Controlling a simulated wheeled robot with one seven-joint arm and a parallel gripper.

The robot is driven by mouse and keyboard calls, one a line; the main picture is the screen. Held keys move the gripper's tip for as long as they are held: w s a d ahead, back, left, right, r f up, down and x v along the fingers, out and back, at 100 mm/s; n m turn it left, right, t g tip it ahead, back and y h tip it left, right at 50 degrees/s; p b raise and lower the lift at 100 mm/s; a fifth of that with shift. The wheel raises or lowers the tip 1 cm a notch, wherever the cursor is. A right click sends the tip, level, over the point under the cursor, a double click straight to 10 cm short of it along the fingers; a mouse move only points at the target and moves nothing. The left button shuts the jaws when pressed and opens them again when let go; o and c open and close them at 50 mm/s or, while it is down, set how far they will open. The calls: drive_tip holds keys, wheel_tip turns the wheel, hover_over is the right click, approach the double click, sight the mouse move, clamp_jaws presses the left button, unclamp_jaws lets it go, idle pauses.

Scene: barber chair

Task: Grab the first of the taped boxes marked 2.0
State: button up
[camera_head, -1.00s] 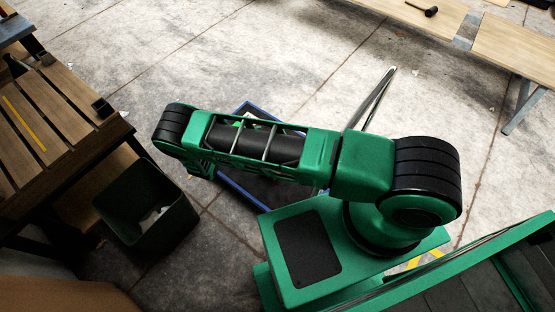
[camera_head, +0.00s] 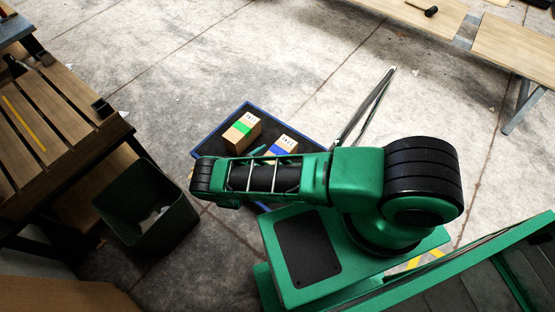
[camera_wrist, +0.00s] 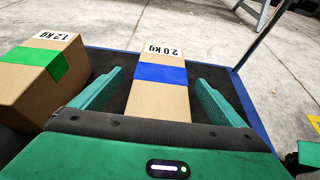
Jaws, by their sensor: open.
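A cardboard box with blue tape, marked 2.0 kg (camera_wrist: 159,88), stands on the dark tray with blue edges (camera_wrist: 227,92). In the head view the blue-taped box (camera_head: 285,144) is partly hidden behind my arm. My gripper (camera_wrist: 160,92) is open, and its two green fingers lie on either side of the blue-taped box in the wrist view. A second box with green tape, marked 1.2 kg (camera_wrist: 40,78), stands to the left of the left finger. It also shows in the head view (camera_head: 242,131).
A dark bin (camera_head: 148,210) stands on the floor left of the tray. A slatted wooden table (camera_head: 50,125) is at the left and a wooden bench (camera_head: 515,55) at the upper right. A metal leg or bar (camera_head: 366,108) stands beside the tray.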

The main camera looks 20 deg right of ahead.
sight(279, 151)
drive_tip(key=shift+x, duration=2.6)
drive_tip(key=shift+s+f, duration=0.1)
drive_tip(key=c, duration=2.2)
drive_tip(key=shift+o, duration=0.2)
drive_tip(key=shift+r, duration=0.3)
